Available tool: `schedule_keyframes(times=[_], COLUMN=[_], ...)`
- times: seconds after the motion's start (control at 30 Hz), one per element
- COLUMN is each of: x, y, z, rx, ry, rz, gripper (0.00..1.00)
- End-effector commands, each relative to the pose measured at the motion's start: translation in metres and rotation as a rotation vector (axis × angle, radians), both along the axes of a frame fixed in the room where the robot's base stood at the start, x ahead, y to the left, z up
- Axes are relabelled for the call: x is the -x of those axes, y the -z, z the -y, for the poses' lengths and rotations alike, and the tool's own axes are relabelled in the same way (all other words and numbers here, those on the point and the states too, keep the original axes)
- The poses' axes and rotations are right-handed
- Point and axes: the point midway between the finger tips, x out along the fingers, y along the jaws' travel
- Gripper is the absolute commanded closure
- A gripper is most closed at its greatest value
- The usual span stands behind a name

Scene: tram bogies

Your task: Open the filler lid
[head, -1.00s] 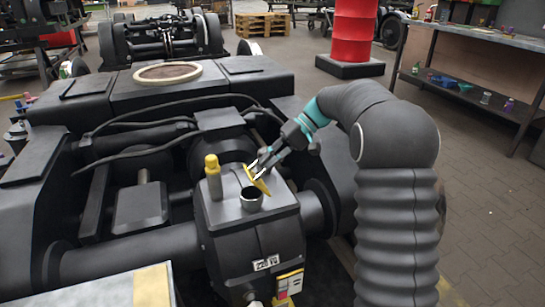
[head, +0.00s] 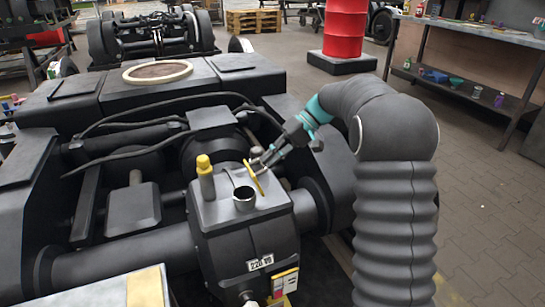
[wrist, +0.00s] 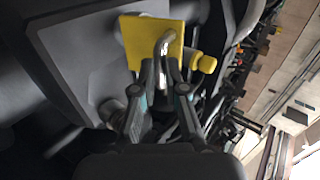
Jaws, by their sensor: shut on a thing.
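The yellow filler lid (head: 253,177) stands swung up beside the open filler neck (head: 243,198) on the black gearbox housing (head: 230,235). In the head view the lid shows as a thin slanted plate, nearly edge-on. My gripper (head: 264,160) comes from the upper right and is shut on the lid's handle. In the wrist view the yellow lid (wrist: 140,42) has a bent metal handle (wrist: 163,50) between the fingertips of my gripper (wrist: 164,80). The filler neck's opening is uncovered in the head view.
A yellow-capped post (head: 205,175) stands just left of the neck. Black hoses (head: 130,122) and the bogie frame (head: 230,85) lie behind. A red drum (head: 345,28) and a workbench (head: 470,40) stand farther back, with clear paved floor at right.

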Motion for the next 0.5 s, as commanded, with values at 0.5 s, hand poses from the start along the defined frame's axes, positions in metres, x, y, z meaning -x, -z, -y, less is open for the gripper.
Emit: schedule_keyframes(times=[0.5], x=[0.0016], y=[0.0167], z=[0.0062], rx=[0.013], ry=[0.003], rz=[-0.024], gripper=[0.61])
